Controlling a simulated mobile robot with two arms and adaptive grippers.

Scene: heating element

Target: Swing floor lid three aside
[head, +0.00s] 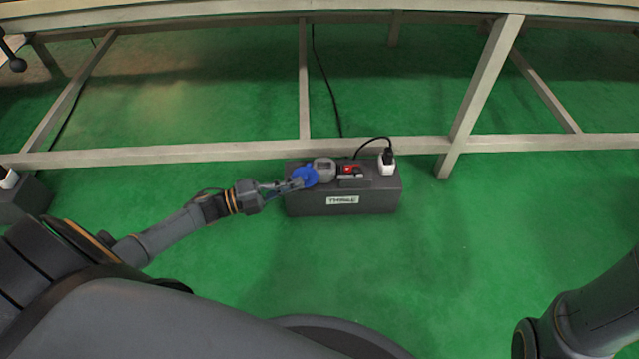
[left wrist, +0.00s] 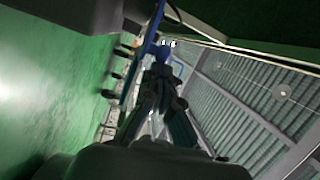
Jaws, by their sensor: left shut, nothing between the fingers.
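A dark grey box (head: 360,203) with a white label that appears to read THREE stands on the green floor. On its top left is a blue round lid (head: 309,175) beside a rounded grey part (head: 325,167). My left gripper (head: 292,184) is shut and empty, with its fingertips right at the lid's left side; I cannot tell whether they touch. In the left wrist view the closed fingers (left wrist: 160,82) are beside a thin blue edge (left wrist: 148,50), seemingly the lid seen edge-on. My right gripper is out of view.
A red part (head: 348,169) and a white plug (head: 387,161) with a black cable are on the box. A pale frame beam (head: 230,150) runs just behind it, with a slanted leg (head: 480,95) to the right. Another dark box (head: 22,195) stands far left. The floor in front is clear.

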